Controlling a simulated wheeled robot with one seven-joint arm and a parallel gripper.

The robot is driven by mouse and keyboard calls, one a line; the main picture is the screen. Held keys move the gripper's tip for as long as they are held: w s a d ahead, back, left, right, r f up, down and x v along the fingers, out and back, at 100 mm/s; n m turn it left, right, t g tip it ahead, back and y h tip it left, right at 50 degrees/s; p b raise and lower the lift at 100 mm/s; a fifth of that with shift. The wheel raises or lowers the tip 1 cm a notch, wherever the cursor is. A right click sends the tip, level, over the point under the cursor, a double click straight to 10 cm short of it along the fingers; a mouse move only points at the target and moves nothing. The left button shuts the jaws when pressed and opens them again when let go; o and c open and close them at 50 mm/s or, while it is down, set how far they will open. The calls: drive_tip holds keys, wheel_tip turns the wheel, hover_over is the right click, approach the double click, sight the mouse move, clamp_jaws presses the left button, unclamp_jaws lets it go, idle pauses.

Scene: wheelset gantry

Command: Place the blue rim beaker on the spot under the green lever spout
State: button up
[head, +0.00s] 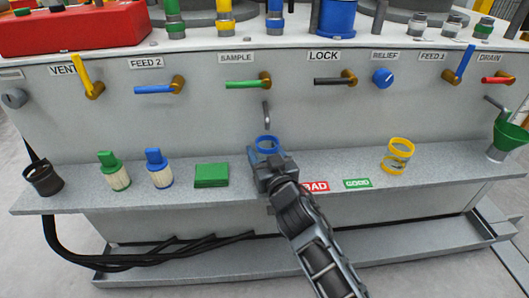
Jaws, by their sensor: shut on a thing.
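The blue rim beaker (267,144) is in the middle of the head view, in my gripper (266,156). My gripper is shut on it, and the gripper body hides its lower part. The green lever (246,85) is on the panel under the SAMPLE label. Its small grey spout (266,111) hangs down below the lever, just above the beaker's rim in the picture. I cannot tell whether the beaker touches the grey ledge (235,179) or how far it stands from the spot under the spout.
On the ledge stand a dark cup (43,179), a green-topped filter (114,171), a blue-topped filter (159,169) and a green block (211,175) to the left. BAD (315,186) and GOOD (358,184) labels and a yellow-rimmed beaker (397,155) are to the right.

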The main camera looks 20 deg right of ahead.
drive_tip(key=o, duration=1)
drive_tip(key=shift+f, duration=0.1)
drive_tip(key=shift+o, duration=0.2)
drive_tip(key=shift+r, duration=0.2)
drive_tip(key=s, duration=1.2)
drive_tip(key=shift+a, duration=0.45)
drive_tip(key=shift+f, duration=0.1)
